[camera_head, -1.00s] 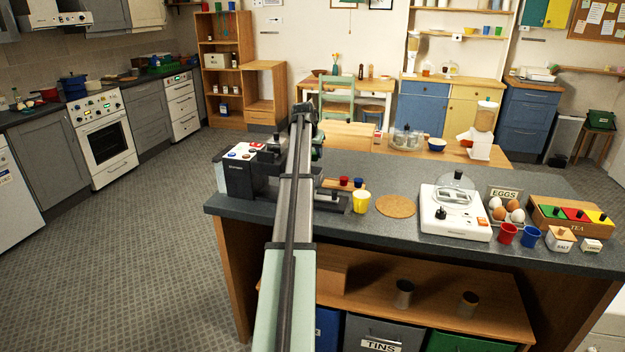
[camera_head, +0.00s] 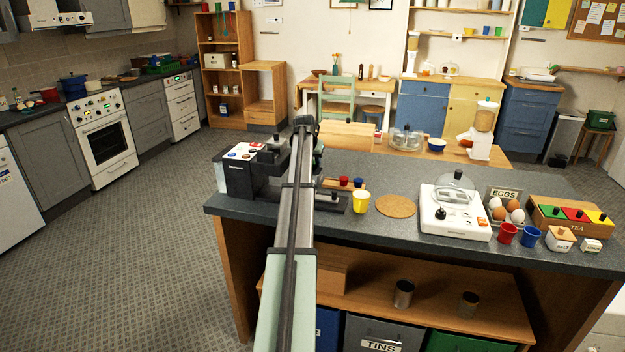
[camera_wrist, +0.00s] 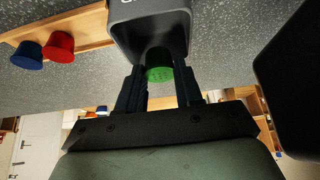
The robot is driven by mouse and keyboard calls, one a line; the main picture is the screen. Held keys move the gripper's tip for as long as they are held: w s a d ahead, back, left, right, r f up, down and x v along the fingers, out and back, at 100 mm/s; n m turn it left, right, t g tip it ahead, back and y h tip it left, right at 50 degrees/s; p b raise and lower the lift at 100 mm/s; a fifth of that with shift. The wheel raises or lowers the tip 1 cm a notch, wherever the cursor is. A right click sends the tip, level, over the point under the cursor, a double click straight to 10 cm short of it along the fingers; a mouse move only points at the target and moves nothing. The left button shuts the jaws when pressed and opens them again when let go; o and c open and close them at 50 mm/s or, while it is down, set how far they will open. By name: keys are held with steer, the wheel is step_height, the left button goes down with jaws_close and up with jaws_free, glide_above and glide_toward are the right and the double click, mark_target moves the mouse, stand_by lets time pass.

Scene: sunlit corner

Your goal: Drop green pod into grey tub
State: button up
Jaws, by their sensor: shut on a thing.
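The green pod (camera_wrist: 159,65) is between the fingers of my gripper (camera_wrist: 158,85) in the wrist view, and the gripper is shut on it. A dark grey tub (camera_wrist: 150,38) with pale lettering, partly cut off, is right beside the pod at the top of that view. I cannot tell whether the pod is over the tub's opening or touches its wall. In the head view my arm hides the gripper, the pod and most of the area around the tub.
A red pod (camera_wrist: 59,46) and a blue pod (camera_wrist: 28,54) sit on a wooden board (camera_wrist: 85,27). A yellow cup (camera_head: 361,201) and a cork mat (camera_head: 396,205) stand to the right of my arm on the counter. A black machine (camera_head: 240,178) stands to its left.

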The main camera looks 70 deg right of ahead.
steer(key=shift+f, duration=0.15)
steer(key=o, duration=1.1)
steer(key=shift+c, duration=0.2)
steer(key=v, duration=1.3)
steer(key=shift+a+r, duration=0.2)
steer(key=shift+r, duration=0.15)
